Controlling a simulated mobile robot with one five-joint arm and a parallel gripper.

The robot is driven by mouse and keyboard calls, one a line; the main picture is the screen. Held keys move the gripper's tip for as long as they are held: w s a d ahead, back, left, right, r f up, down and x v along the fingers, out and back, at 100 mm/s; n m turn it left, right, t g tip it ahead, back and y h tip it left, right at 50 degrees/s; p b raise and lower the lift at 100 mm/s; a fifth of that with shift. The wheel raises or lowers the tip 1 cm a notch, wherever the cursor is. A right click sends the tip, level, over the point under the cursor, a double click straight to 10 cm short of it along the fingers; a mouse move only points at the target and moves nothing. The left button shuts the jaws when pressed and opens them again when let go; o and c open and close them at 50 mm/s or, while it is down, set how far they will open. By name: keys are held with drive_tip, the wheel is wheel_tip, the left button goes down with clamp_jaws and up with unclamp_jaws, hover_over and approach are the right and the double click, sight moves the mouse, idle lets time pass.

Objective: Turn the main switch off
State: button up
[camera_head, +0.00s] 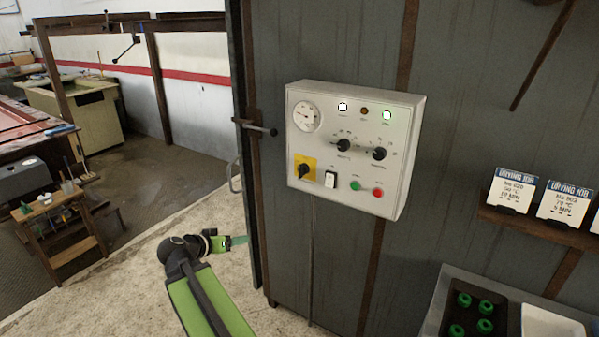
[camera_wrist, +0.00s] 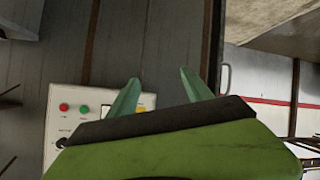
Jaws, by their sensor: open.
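The main switch is probably the black rotary knob on a yellow plate (camera_head: 304,168), at the lower left of a light grey control panel (camera_head: 352,205). Its handle looks slanted; I cannot read its markings. My gripper (camera_head: 238,240) is below and left of the panel, apart from it. In the wrist view my gripper (camera_wrist: 158,82) has its two green fingers spread with nothing between them. The panel (camera_wrist: 62,95) appears turned over there, and part of the yellow plate (camera_wrist: 147,101) shows beside the left finger; the knob is mostly hidden.
The panel also carries a gauge (camera_head: 307,116), two black knobs, a rocker switch (camera_head: 330,179), a green button (camera_head: 355,185) and a red button (camera_head: 378,192). A door handle (camera_head: 256,127) juts out left of the panel. Job cards and a tray (camera_head: 437,308) stand right.

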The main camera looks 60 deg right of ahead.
sight(299, 171)
drive_tip(key=s+d+r+m+h, duration=0.2)
drive_tip(key=s+d+r+h, duration=0.1)
drive_tip(key=d+r, duration=0.3)
drive_tip(key=s+d+r+m+h, duration=0.3)
drive_tip(key=d+r, duration=0.3)
drive_tip(key=d, duration=0.1)
drive_tip(key=shift+g, duration=0.3)
drive_tip(key=d, duration=1.7)
drive_tip(key=shift+w+r, duration=0.1)
drive_tip(key=shift+a, duration=0.1)
clamp_jaws()
